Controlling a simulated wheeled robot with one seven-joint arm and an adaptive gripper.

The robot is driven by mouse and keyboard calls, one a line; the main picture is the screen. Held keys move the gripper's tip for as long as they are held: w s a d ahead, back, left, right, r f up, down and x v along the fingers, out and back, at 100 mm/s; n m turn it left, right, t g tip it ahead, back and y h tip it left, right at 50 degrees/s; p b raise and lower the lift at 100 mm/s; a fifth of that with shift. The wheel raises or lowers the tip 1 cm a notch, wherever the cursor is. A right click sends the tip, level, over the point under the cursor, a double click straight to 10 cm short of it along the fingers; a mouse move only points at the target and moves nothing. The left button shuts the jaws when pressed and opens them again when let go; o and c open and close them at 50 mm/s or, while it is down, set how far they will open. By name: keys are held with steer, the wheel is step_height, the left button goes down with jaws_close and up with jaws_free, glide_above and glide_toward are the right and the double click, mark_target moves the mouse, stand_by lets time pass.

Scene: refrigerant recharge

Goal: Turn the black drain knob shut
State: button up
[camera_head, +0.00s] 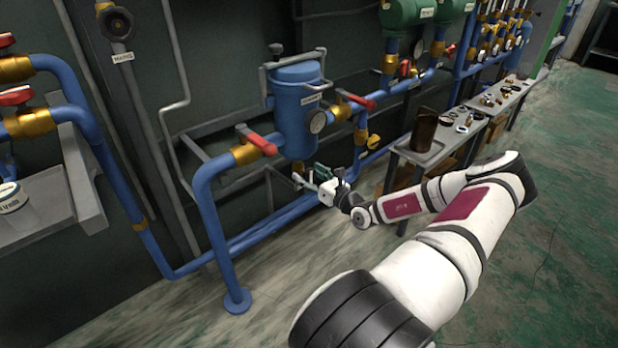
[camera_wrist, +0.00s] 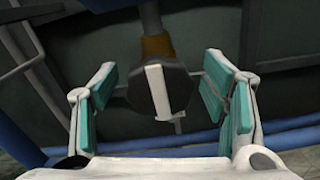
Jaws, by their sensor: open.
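The black drain knob (camera_wrist: 178,88) shows in the middle of the wrist view, a dark round knob with a pale bar across its face, upright in the picture. A brass collar (camera_wrist: 157,46) and a pipe sit behind it. My gripper (camera_wrist: 158,84) is open, with a teal-padded finger on each side of the knob and a visible gap on both sides. In the head view, my gripper (camera_head: 311,180) is low under the blue tank (camera_head: 294,108). The knob is hard to make out there.
Blue pipes (camera_head: 207,200) with red-handled valves (camera_head: 263,144) stand left of my gripper. A grey bench (camera_head: 440,148) with a dark cylinder (camera_head: 424,130) stands to the right. The green floor (camera_head: 560,210) at right is clear.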

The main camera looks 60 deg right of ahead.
steer(key=c, duration=1.2)
steer(key=shift+o, duration=0.2)
steer(key=shift+r+m+p, duration=0.1)
steer(key=shift+m+p, duration=0.2)
steer(key=shift+p, duration=0.25)
steer(key=m+p, duration=0.2)
steer(key=p, duration=0.1)
steer(key=shift+m, duration=0.4)
steer(key=m+p, duration=0.3)
steer(key=m, duration=0.1)
steer(key=shift+d+m, duration=0.15)
steer(key=shift+m, duration=0.15)
steer(key=m, duration=0.1)
steer(key=m+p, duration=0.1)
steer(key=m, duration=0.3)
steer(key=shift+f, duration=0.3)
steer(key=shift+f+m+p, duration=0.1)
steer(key=shift+m+p, duration=0.2)
steer(key=shift+m, duration=2.1)
